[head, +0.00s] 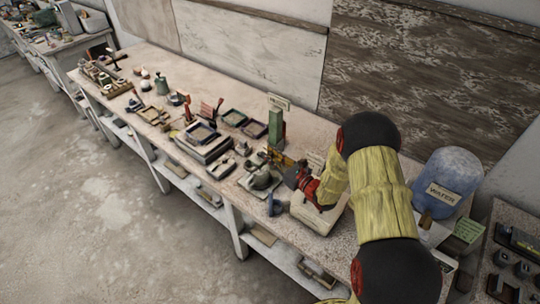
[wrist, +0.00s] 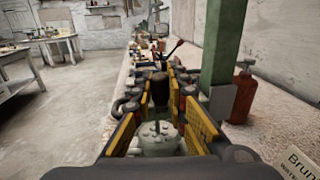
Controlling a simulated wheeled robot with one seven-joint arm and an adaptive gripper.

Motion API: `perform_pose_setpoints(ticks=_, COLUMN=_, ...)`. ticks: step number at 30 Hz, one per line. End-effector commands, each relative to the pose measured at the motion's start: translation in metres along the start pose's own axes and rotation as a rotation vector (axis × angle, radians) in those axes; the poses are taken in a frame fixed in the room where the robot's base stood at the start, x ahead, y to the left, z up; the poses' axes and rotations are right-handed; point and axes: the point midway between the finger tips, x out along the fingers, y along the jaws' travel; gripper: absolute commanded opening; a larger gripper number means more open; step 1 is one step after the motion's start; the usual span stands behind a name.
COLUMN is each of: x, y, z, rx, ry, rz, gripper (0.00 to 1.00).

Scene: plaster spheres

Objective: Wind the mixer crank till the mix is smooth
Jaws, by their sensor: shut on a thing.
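The mixer (head: 262,181) is a low grey-green pot on the bench, just left of my gripper in the head view. In the wrist view its rounded, studded top (wrist: 156,138) shows between my yellow fingers. My gripper (head: 290,174) reaches in over the mixer from the right. In the wrist view my gripper (wrist: 160,98) is shut on a dark upright knob, which looks like the crank handle (wrist: 159,88). The crank's arm below the knob is mostly hidden by the fingers. I cannot see how smooth the mix is.
A green post (head: 276,126) with a sign stands behind the mixer, close by my gripper in the wrist view. A red-brown bottle (wrist: 243,95) stands beside it. A blue water container (head: 447,178) is at right. Trays (head: 202,133) and small tools crowd the bench leftward.

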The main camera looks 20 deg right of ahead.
Motion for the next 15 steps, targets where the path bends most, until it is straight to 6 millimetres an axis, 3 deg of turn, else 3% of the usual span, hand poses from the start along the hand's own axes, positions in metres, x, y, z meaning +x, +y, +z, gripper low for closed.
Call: perform_pose_setpoints(ticks=15, x=0.0002, y=-0.0030, z=-0.0003, rx=-0.002, ry=-0.001, rz=0.025, gripper=0.00)
